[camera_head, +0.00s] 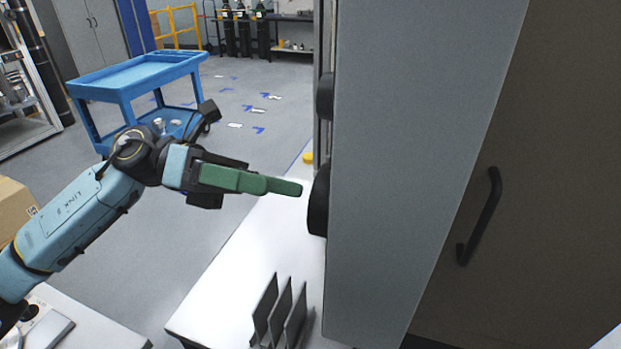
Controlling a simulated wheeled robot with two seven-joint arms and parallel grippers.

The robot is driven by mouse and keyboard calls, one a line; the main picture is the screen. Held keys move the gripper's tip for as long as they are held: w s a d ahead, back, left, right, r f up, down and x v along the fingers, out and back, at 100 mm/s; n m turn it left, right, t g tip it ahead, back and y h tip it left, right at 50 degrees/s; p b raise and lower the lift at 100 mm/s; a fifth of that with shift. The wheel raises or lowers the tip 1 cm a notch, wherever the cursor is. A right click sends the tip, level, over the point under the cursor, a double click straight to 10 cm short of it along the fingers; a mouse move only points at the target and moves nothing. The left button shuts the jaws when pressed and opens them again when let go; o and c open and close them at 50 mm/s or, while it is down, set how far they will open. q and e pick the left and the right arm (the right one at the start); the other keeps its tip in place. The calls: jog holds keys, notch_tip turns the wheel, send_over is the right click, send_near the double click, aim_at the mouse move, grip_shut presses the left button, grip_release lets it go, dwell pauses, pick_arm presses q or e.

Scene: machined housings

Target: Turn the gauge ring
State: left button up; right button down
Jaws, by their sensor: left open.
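My left gripper (284,187) reaches in from the left with green fingers pointing right. The fingers overlap in this view, so the gap between them is hidden; nothing shows held in them. A black round part (318,200) stands out from the left side of a tall grey cabinet (420,150), seen nearly edge-on. The fingertips are just left of it in the picture, with a small gap. A second black round part (325,97) sits higher on the same side. I cannot tell which, if either, is the gauge ring. My right gripper is not in view.
A white bench (235,275) lies below the gripper, with several upright grey plates (280,312) at its front. A blue cart (135,75) stands behind my left arm. A brown panel with a black handle (480,215) is at right. Open floor lies beyond.

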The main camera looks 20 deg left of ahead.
pick_arm(q)
jog(key=d+p, duration=0.1)
jog(key=d, duration=0.4)
jog(key=shift+d, duration=0.35)
jog(key=c, duration=1)
jog(key=shift+s+m+b, duration=0.1)
jog(key=shift+m+b, duration=3)
jog(key=shift+b, duration=2.05)
jog(key=o, duration=1)
